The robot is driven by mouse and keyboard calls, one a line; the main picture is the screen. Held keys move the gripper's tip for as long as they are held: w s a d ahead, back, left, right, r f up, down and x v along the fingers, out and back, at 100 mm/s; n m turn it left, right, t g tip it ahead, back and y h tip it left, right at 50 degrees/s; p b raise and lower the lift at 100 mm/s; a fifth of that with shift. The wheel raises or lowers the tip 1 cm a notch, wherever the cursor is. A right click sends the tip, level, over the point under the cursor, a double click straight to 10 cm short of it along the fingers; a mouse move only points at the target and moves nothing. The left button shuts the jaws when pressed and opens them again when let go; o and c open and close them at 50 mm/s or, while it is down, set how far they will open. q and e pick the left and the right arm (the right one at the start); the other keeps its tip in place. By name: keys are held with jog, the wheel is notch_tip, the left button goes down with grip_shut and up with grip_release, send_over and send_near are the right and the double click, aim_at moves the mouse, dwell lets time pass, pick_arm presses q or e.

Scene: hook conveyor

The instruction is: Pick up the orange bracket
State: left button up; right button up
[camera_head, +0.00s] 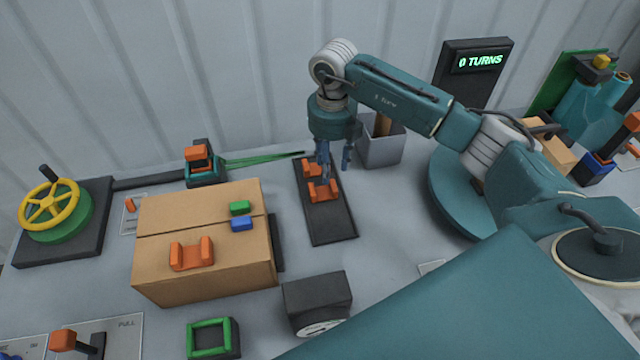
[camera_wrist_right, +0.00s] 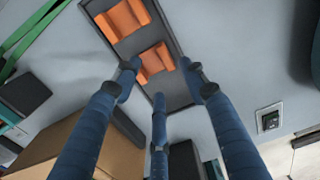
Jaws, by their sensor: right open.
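Two orange brackets lie on a dark tray (camera_head: 333,222). The nearer one (camera_head: 323,191) also shows in the wrist view (camera_wrist_right: 155,62); the farther one (camera_head: 311,167) shows there at the upper left (camera_wrist_right: 124,19). A third orange bracket (camera_head: 191,253) sits on a cardboard box. My right gripper (camera_head: 333,172) is open, fingers pointing down over the tray. In the wrist view its spread fingertips (camera_wrist_right: 160,80) appear around the nearer bracket. Nothing is held, and I cannot tell whether a finger touches it. My left gripper is not in view.
The cardboard box (camera_head: 155,272) carries green (camera_head: 240,207) and blue (camera_head: 242,224) blocks left of the tray. A grey bin (camera_head: 381,151) stands right behind my gripper.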

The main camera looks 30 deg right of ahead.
aim_at(331, 184)
jog(key=shift+s+f, duration=0.15)
jog(key=shift+f, duration=0.6)
jog(key=f+p, duration=0.3)
jog(key=f, duration=0.1)
jog(key=shift+d+f, duration=0.15)
jog(key=shift+d, duration=0.05)
jog(key=shift+f, duration=0.55)
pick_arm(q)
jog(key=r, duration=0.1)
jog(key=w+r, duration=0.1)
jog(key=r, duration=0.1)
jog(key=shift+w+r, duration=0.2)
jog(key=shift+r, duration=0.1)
pick_arm(e)
grip_shut()
